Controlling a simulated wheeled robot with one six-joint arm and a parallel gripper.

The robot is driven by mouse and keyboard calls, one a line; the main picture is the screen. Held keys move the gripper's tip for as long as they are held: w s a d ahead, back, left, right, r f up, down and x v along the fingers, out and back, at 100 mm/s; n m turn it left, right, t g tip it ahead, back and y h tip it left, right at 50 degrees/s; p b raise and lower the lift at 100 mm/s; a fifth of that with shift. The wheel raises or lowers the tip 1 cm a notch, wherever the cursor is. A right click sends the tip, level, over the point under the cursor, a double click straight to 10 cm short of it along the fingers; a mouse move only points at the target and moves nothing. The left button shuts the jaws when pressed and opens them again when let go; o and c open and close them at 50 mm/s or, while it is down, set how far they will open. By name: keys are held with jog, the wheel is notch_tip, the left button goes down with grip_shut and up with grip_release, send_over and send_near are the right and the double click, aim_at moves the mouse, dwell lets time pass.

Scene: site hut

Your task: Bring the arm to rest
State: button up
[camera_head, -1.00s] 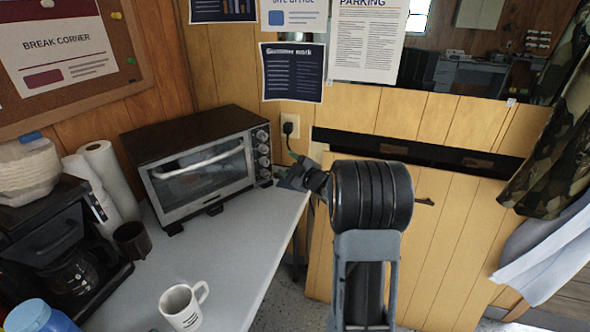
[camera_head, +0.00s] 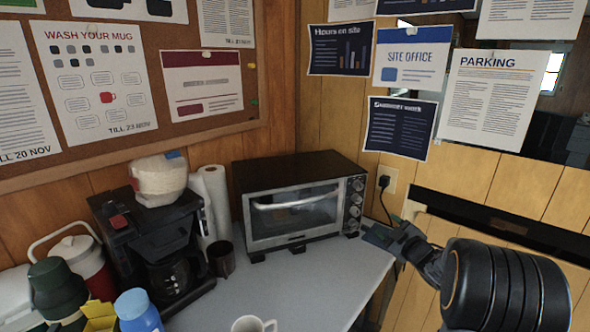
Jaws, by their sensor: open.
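My arm shows at the lower right, with a large dark joint (camera_head: 505,285) nearest the camera. My gripper (camera_head: 372,236) points left from it, just right of the toaster oven, above the right edge of the grey counter. The gripper is small in view and partly dark against the counter edge; its jaws are open and I see nothing held in them. I cannot tell whether it touches the counter or the oven.
The toaster oven (camera_head: 295,207) stands at the back of the counter (camera_head: 310,285). A white mug (camera_head: 253,324), a dark cup (camera_head: 222,259), a coffee maker (camera_head: 160,245), a paper towel roll (camera_head: 211,200) and a blue-lidded jar (camera_head: 138,311) stand nearby. A wood-panelled wall is behind.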

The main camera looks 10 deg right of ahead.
jog(key=s+d+f+m+g+h, duration=0.3)
jog(key=d+f+m+g+h, duration=0.1)
jog(key=d+f+m+h, duration=0.25)
jog(key=s+a+m+g+h+p, duration=0.1)
jog(key=s+a+m+g+p, duration=0.1)
jog(key=s+m+g+p, duration=0.25)
jog(key=s+a+r+g+y+p, duration=0.2)
jog(key=s+a+r+p, duration=0.3)
jog(key=s+a+r, duration=0.4)
jog(key=s+a+r+g+y+p, duration=0.2)
jog(key=s+a+r+p, duration=0.3)
jog(key=s+a+r, duration=0.4)
jog(key=a+g, duration=0.1)
jog(key=a, duration=0.4)
jog(key=shift+s, duration=0.4)
